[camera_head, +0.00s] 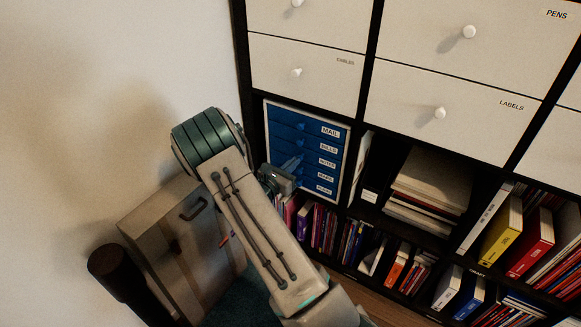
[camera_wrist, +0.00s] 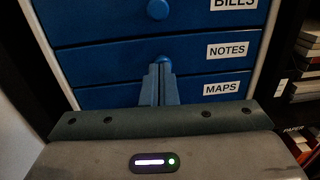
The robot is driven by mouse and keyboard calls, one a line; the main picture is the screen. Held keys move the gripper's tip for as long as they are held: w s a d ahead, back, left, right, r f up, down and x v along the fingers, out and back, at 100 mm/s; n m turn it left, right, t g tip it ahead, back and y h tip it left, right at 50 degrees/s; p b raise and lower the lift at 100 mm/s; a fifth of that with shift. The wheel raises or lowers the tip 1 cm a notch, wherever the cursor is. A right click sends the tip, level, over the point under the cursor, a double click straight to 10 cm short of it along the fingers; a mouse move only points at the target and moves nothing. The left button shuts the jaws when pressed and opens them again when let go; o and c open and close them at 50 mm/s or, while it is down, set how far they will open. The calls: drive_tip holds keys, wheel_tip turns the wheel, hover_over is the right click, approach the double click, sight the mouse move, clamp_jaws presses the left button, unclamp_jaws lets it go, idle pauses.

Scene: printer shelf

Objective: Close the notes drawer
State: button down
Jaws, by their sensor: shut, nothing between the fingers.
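The notes drawer (camera_wrist: 105,62) is a blue front with a white NOTES label and a round blue knob (camera_wrist: 166,64), between the BILLS and MAPS drawers in the wrist view. In the head view it is the middle front (camera_head: 310,156) of the blue drawer unit, partly hidden by my gripper (camera_head: 292,166). My gripper (camera_wrist: 158,70) is shut and empty. Its fingertips are in front of the notes drawer at its knob, covering part of it. I cannot tell whether they touch. The drawer looks nearly flush with its neighbours; any small gap is hard to make out.
The blue unit sits in a dark shelf (camera_head: 375,225). White drawers (camera_head: 430,105) are above, papers (camera_head: 430,185) to the right, and books (camera_head: 325,228) below. A grey cabinet (camera_head: 165,235) stands at the left near the wall.

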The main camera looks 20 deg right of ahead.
drive_tip(key=shift+w+d+r, duration=0.1)
drive_tip(key=shift+d+r, duration=0.05)
drive_tip(key=shift+d, duration=0.2)
drive_tip(key=r+p+v, duration=0.1)
drive_tip(key=p+v, duration=0.2)
drive_tip(key=v, duration=1.1)
drive_tip(key=s+d+r+m+g+y+p, duration=0.25)
drive_tip(key=s+r+m+g+p, duration=0.4)
drive_tip(key=r, duration=0.55)
drive_tip(key=s+d+r+m+g+y+p, duration=0.25)
drive_tip(key=s+r+m+g+p, duration=0.25)
drive_tip(key=s+r+m+p, duration=0.5)
drive_tip(key=s+a+r+m+t+y+p, duration=0.1)
drive_tip(key=s+a+r+m+y+p, duration=0.1)
drive_tip(key=r, duration=0.6)
drive_tip(key=s+a+r+m+t+y+p, duration=0.2)
drive_tip(key=s+a+r+m+y+p, duration=0.1)
drive_tip(key=r, duration=0.5)
drive_tip(key=s+a+r+m+t+y+p, duration=0.2)
drive_tip(key=a+r+y+p, duration=0.3)
drive_tip(key=r, duration=0.3)
drive_tip(key=shift+s+r+y+p, duration=0.2)
drive_tip(key=shift+s+y+p, duration=0.3)
drive_tip(key=shift+p, duration=0.35)
drive_tip(key=shift+a+m, duration=0.1)
drive_tip(key=shift+m, duration=0.15)
